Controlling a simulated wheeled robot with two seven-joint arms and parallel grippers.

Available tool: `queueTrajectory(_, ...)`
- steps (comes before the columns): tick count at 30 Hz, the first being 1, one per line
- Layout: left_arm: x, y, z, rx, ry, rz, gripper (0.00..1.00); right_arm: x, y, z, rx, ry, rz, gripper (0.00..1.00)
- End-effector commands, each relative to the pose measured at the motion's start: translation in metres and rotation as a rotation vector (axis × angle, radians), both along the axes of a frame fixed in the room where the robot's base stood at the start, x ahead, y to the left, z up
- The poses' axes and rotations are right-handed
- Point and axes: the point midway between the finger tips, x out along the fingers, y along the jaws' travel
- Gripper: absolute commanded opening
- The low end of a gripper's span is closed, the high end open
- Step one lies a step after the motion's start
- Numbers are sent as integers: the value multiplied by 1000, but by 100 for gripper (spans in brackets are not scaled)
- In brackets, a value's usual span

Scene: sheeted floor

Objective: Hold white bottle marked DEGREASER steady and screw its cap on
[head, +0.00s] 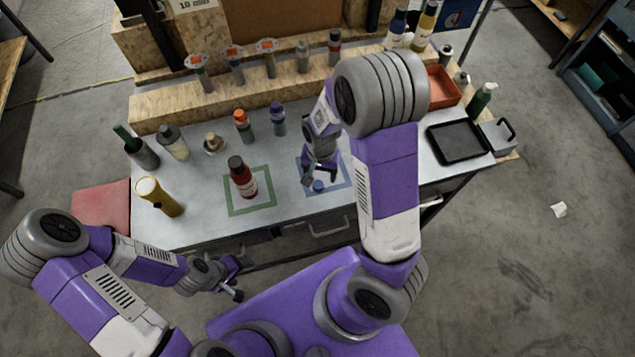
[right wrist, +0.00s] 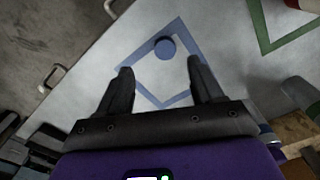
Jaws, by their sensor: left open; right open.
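No lettering reading DEGREASER is legible, so I cannot tell which bottle is the named one. A dark red bottle (head: 243,181) with a dark top and pale label stands upright inside the green square outline (head: 231,211). A small round blue cap (head: 318,185) lies in the blue square outline (head: 343,199); it also shows in the right wrist view (right wrist: 164,48). My right gripper (head: 319,174) is open and empty above the blue square, the cap beyond its fingertips. My left gripper (head: 238,280) is open and empty in front of the table's front edge, away from the bottles.
A pale dark-topped bottle (head: 173,143), an orange-topped bottle (head: 243,126), a purple-topped bottle (head: 278,120) and a yellow cylinder (head: 160,198) stand on the table. More bottles line the wooden ledge (head: 180,107). A black tray (head: 458,142) lies at right.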

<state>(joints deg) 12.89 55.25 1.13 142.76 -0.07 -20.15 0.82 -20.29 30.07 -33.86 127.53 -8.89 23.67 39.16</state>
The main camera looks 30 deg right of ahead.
Motion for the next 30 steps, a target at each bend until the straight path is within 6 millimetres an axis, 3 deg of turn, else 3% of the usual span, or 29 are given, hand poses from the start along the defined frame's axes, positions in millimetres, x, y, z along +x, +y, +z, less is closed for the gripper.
queueTrajectory(7,1,0,-6,0,-1,0,70,0,0,-23,0,3,-1,66)
queueTrajectory(17,1,0,-6,0,-1,0,70,1,0,-27,0,1,0,66)
queueTrajectory(24,1,0,-12,0,-1,0,70,5,2,-63,0,4,0,66)
queueTrajectory(30,1,0,-13,0,-1,0,70,6,2,-76,0,0,0,66)
